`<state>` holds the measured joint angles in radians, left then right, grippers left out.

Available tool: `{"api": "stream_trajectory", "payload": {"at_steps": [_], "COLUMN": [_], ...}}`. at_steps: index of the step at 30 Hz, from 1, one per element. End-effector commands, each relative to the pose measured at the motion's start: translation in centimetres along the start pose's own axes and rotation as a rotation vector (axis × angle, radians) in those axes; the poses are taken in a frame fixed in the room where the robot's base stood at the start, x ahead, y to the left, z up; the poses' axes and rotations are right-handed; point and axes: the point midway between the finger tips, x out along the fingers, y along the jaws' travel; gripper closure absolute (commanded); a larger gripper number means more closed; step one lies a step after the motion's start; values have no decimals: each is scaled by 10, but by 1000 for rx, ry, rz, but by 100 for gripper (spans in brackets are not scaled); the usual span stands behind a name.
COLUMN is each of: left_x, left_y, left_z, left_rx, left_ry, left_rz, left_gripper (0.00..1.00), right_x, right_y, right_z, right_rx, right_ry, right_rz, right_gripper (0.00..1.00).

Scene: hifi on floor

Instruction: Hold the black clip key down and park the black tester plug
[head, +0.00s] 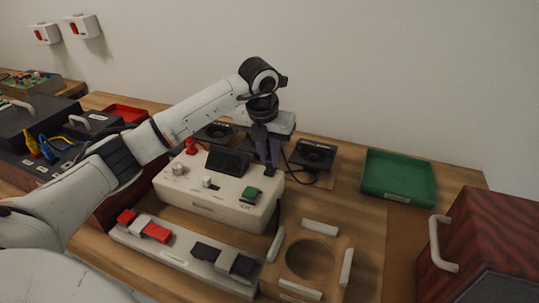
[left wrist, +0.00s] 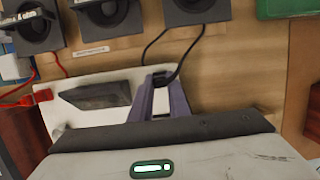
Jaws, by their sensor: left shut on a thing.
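My left gripper (head: 267,152) reaches down over the back right of a white tester box (head: 215,190). It is shut on the black tester plug (left wrist: 165,80), whose body is mostly hidden between the fingers; a black cable runs from it in the left wrist view. Its fingers also show in the left wrist view (left wrist: 166,98). A black clip (head: 222,258) with a grey middle part sits on a pale strip (head: 180,256) in front of the box; I cannot tell its key's position. My right gripper is not in view.
A red clip (head: 146,228) sits left on the strip. Black round-holed units (head: 314,153) stand behind the box. A green tray (head: 398,177) lies to the right, a dark red handled cabinet (head: 492,240) at far right. A round hole (head: 309,258) with white bars is at front.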

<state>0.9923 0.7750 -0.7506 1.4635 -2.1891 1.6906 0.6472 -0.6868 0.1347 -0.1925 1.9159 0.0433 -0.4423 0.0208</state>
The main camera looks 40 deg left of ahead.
Motion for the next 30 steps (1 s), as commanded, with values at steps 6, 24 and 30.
{"api": "stream_trajectory", "payload": {"at_steps": [6, 24, 30], "left_x": [3, 6, 6], "left_y": [0, 0, 0], "left_z": [-1, -2, -2], "left_rx": [0, 0, 0], "left_ry": [0, 0, 0], "left_rz": [0, 0, 0], "left_gripper": [100, 100, 74], "right_x": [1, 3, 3], "right_y": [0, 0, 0], "right_z": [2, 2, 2], "right_rx": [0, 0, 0], "right_ry": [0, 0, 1], "right_rz": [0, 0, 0], "right_gripper": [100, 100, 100]}}
